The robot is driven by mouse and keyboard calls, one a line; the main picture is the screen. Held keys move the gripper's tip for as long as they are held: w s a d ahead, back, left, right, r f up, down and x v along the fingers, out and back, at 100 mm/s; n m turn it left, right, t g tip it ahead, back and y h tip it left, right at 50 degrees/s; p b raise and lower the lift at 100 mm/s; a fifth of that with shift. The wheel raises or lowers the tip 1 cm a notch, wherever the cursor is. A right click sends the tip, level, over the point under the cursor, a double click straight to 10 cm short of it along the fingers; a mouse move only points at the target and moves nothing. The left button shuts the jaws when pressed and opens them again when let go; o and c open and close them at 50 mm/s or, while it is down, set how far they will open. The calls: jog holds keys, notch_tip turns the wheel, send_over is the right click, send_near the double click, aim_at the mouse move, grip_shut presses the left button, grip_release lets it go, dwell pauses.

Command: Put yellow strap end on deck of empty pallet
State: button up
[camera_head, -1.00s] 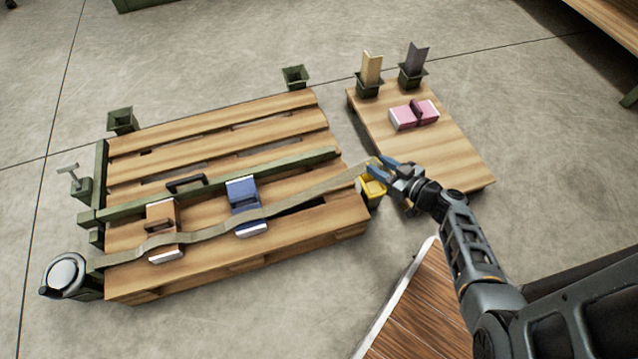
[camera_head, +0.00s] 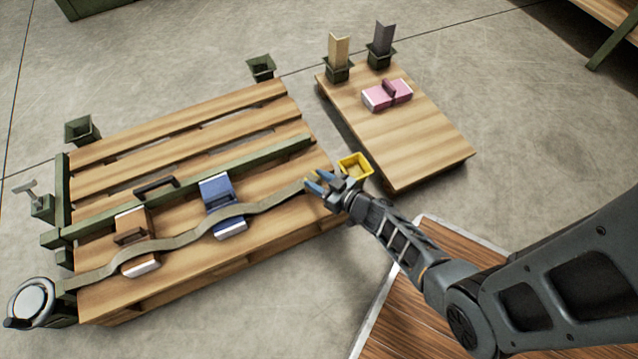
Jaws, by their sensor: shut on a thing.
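My gripper (camera_head: 316,183) is shut on the end of the long strap, over the right part of the slatted pallet (camera_head: 265,107). I cannot tell whether the gripped end touches the deck.
A yellow open holder (camera_head: 355,166) stands just right of my gripper. A wooden board (camera_head: 425,145) beyond it bears a pink block (camera_head: 387,95) and two holders with upright pieces. Green sockets (camera_head: 261,67) stand behind the pallet. The pallet's rear slats are clear.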

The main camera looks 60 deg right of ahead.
jog(key=shift+f, duration=0.35)
jog(key=o, duration=1.1)
jog(key=shift+r, duration=0.1)
jog(key=shift+r, duration=0.1)
jog(key=p+v, duration=0.3)
jog(key=v, duration=0.9)
jog(key=s+a+r+n+g+y, duration=0.1)
jog(key=s+a+r+g+y, duration=0.3)
jog(key=s+a, duration=0.7)
jog(key=a+r+t, duration=0.1)
jog(key=r, duration=1)
jog(key=a+r+n+t, duration=0.1)
jog(key=a+r+t, duration=0.1)
jog(key=r, duration=0.8)
jog(key=s+a+r+t+h, duration=0.1)
jog(key=a+r, duration=0.1)
jog(key=r, duration=0.9)
jog(key=shift+a+r+t, duration=0.15)
jog(key=shift+r+t, duration=0.15)
jog(key=shift+t, duration=0.1)
